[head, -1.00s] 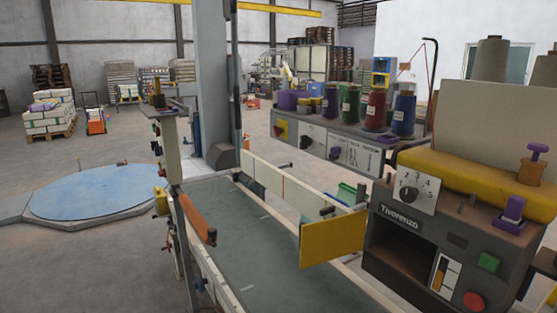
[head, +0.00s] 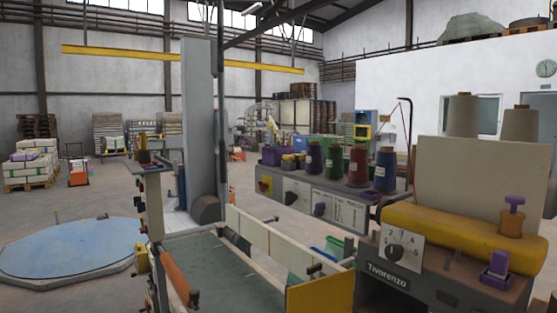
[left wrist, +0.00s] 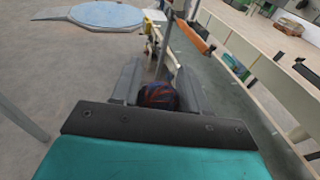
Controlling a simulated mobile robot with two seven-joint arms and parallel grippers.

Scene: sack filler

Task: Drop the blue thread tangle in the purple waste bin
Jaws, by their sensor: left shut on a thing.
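In the left wrist view, my left gripper (left wrist: 160,78) is shut on a small round tangle (left wrist: 158,96). The tangle looks dark blue with red-orange strands, and its lower part is hidden by the gripper body. A purple container (head: 270,156) stands at the left end of the grey machine shelf in the head view. It is small in the picture, and I cannot tell for sure that it is the waste bin. Neither of my grippers shows in the head view.
A conveyor (head: 215,262) with a low side wall (head: 275,240) runs in front. The sewing machine (head: 400,285) stands at the right. Several thread cones, including a red one (head: 357,167), stand on the shelf. A blue round platform (head: 65,245) lies at left, with open floor around it.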

